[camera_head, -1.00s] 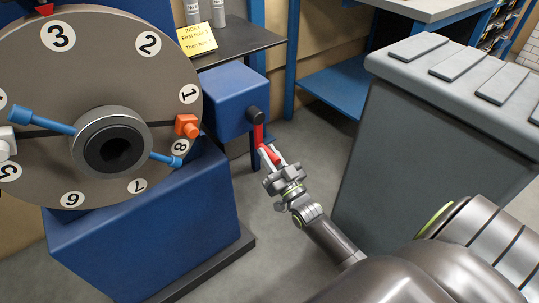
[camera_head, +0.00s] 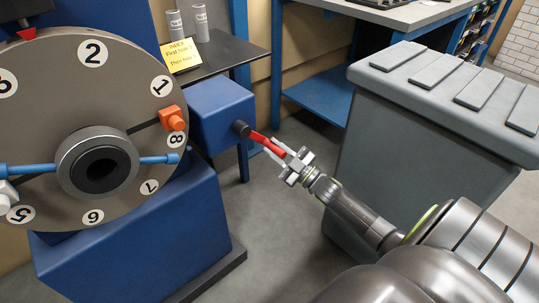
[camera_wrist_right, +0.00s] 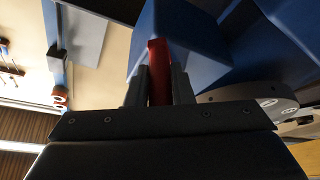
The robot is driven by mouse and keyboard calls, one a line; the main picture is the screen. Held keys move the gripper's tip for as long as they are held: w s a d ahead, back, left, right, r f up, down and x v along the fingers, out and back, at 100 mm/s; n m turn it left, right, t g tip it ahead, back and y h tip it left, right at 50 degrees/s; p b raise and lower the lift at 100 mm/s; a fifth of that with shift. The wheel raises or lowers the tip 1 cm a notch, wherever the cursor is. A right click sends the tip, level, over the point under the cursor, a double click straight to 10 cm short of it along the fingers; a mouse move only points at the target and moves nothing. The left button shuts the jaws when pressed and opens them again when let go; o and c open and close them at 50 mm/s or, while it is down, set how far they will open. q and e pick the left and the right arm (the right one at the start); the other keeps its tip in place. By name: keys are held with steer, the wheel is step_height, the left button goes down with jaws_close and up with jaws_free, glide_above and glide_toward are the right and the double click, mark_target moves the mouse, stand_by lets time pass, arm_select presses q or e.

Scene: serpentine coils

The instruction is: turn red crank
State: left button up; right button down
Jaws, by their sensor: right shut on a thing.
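The red crank (camera_head: 258,138) juts from a black hub on the side of a blue box (camera_head: 222,112), pointing down and to the right in the head view. My right gripper (camera_head: 285,157) is shut on the crank's handle. In the right wrist view, the red handle (camera_wrist_right: 159,72) sits between the two fingers of my right gripper (camera_wrist_right: 159,88). The large numbered dial (camera_head: 50,110) stands left of the box, with a red pointer (camera_head: 26,32) at its top; numeral 2 is to the right of the pointer.
An orange block (camera_head: 172,118) and blue rods are on the dial face. A yellow note (camera_head: 180,55) and two grey cylinders stand on a black shelf (camera_head: 235,55). A grey cabinet (camera_head: 420,130) stands close to my right arm. Open floor lies below the crank.

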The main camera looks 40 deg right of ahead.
steer(key=shift+d+r+n+y, duration=0.3)
steer(key=shift+d+r+n, duration=0.15)
steer(key=shift+n, duration=0.35)
arm_select(q)
steer(key=s+a+f+g+y+p, duration=0.1)
steer(key=s+a+f+p, duration=0.2)
steer(key=s+f+p, duration=0.45)
steer(key=s+a+f+g+y+p, duration=0.1)
steer(key=s+a+f+p, duration=0.25)
steer(key=f, duration=0.75)
arm_select(e)
step_height(320, 180, up, 13)
steer(key=n+g+p, duration=0.6)
steer(key=n+p, duration=0.2)
steer(key=n, duration=0.8)
arm_select(q)
step_height(320, 180, up, 23)
steer(key=s+d+p, duration=0.1)
steer(key=s+p, duration=0.1)
steer(key=p, duration=1.5)
steer(key=shift+s+d+f+m, duration=0.15)
steer(key=shift+d+m, duration=0.2)
steer(key=shift+m, duration=0.05)
arm_select(e)
steer(key=a+r+n+g+h, duration=0.1)
steer(key=a+r+n+h, duration=0.2)
steer(key=a+n, duration=0.3)
steer(key=shift+s+a+r+n+h, duration=0.2)
steer(key=shift+s+a+n+h, duration=0.1)
steer(key=shift+a+h, duration=0.4)
